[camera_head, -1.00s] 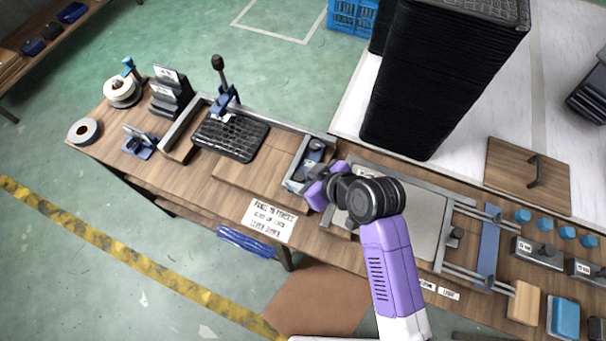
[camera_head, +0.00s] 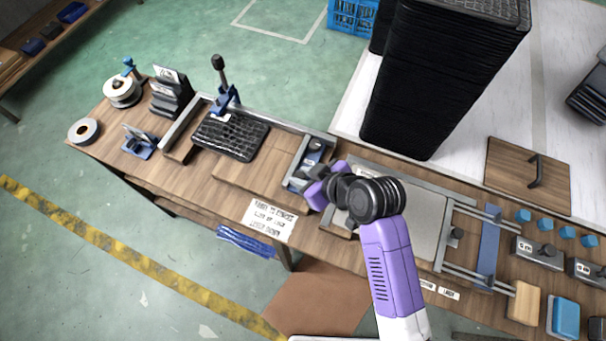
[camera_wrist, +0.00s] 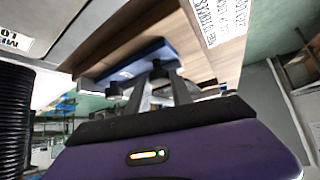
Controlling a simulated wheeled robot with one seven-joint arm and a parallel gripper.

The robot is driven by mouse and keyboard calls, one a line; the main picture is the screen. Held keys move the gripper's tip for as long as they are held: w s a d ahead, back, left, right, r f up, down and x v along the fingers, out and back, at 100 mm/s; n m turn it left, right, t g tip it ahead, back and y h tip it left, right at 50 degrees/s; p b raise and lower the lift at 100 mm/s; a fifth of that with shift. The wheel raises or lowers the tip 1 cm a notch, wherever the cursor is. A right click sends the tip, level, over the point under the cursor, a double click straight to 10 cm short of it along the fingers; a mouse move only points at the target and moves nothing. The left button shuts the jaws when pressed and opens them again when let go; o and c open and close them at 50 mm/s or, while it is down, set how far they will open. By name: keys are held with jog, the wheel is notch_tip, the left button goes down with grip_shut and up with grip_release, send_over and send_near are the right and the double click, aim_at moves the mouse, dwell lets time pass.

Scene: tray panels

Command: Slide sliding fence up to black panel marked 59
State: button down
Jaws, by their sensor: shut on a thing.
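The black panel (camera_head: 230,137) is a dark ribbed slab lying flat on the left part of the bench, against the grey back rail. No number 59 is legible on it. The sliding fence (camera_head: 298,171) appears as a blue and grey piece across the bench, right of the panel and apart from it, with bare wood between. My gripper (camera_head: 304,184) is at the fence's near end and is shut on it; my purple wrist hides part of the contact. In the wrist view my fingers (camera_wrist: 162,78) close in front of the blue fence bar (camera_wrist: 130,62).
A grey L-shaped rail (camera_head: 178,135) borders the panel's left and back. A blue clamp with a black knob (camera_head: 222,90) stands behind the panel. A grey plate fixture (camera_head: 415,215) lies to the right under my arm. A tall black stack (camera_head: 430,85) stands behind the bench.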

jog(key=shift+a, duration=0.1)
dwell(0.7)
jog(key=w+a, duration=0.1)
jog(key=a, duration=0.3)
jog(key=w+a+b, duration=0.1)
jog(key=w+a, duration=0.1)
jog(key=a, duration=0.3)
jog(key=w+a, duration=0.2)
jog(key=a, duration=0.2)
jog(key=shift+a+b, duration=0.25)
jog(key=shift+b, duration=0.1)
jog(key=c, duration=1.2)
grip_release()
jog(key=shift+v, duration=3.85)
